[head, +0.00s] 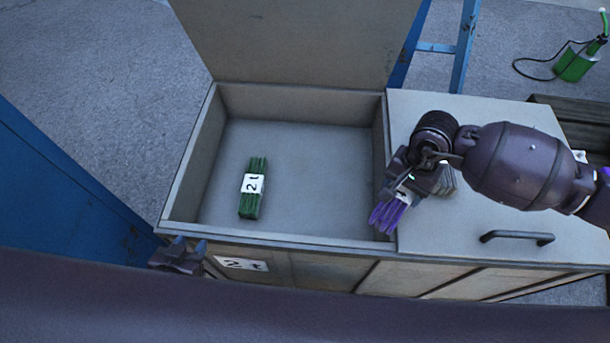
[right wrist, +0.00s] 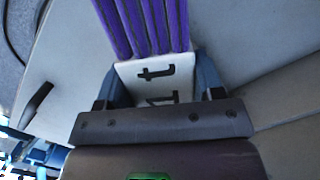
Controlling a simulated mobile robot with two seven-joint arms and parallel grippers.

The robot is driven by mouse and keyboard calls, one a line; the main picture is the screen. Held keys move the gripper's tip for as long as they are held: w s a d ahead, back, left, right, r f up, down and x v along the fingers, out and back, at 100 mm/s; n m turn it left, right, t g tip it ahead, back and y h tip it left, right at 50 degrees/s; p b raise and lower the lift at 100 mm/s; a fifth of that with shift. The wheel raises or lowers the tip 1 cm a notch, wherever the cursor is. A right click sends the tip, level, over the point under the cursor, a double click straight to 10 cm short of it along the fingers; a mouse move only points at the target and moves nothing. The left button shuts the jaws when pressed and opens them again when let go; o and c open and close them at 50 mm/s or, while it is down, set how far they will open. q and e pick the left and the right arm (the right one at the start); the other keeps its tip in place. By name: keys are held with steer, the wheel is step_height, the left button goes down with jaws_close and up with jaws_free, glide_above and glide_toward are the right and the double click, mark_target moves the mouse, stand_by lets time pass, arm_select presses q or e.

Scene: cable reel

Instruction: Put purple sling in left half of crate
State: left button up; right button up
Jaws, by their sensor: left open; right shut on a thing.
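The purple sling (head: 388,213) is a folded bundle with a white label, held in my right gripper (head: 408,192). In the right wrist view the sling (right wrist: 145,25) sticks out beyond the fingers (right wrist: 160,85), which are shut on its white label. The gripper is over the divide between the crate's open left half and its closed right lid. The crate (head: 285,238) has its left half open, with a green sling (head: 252,200) with a white label lying on the floor inside. My left gripper (head: 185,250) is open and empty outside the crate's front left corner.
The right half's lid (head: 490,220) is shut and has a dark handle (head: 516,237). The left lid (head: 300,40) stands raised at the back. A blue ladder-like frame (head: 462,55) and a green can (head: 575,65) are behind. The left half's floor is clear right of the green sling.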

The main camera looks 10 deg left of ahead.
steer(key=w+a+m, duration=0.3)
steer(key=a+m, duration=0.2)
steer(key=m, duration=0.2)
steer(key=m+t+b, duration=0.3)
steer(key=m+b, duration=0.1)
steer(key=m, duration=1.9)
glide_above(310, 194)
steer(key=shift+h, duration=0.4)
steer(key=f+b, duration=0.1)
steer(key=f, duration=0.3)
steer(key=f+b, duration=0.1)
steer(key=f, duration=0.4)
steer(key=f+b, duration=0.2)
steer(key=f, duration=0.3)
steer(key=shift+s+f, duration=0.25)
steer(key=shift+s, duration=0.05)
steer(key=shift+f, duration=0.25)
step_height(310, 194, down, 6)
steer(key=shift+r+b, duration=0.2)
steer(key=shift+b, duration=0.85)
steer(key=shift+w+r, duration=0.1)
arm_select(q)
step_height(310, 194, down, 9)
steer(key=s+g, duration=0.1)
steer(key=shift+s+m, duration=0.25)
steer(key=shift+m, duration=0.05)
arm_select(e)
steer(key=o, duration=1.2)
steer(key=shift+f, duration=0.2)
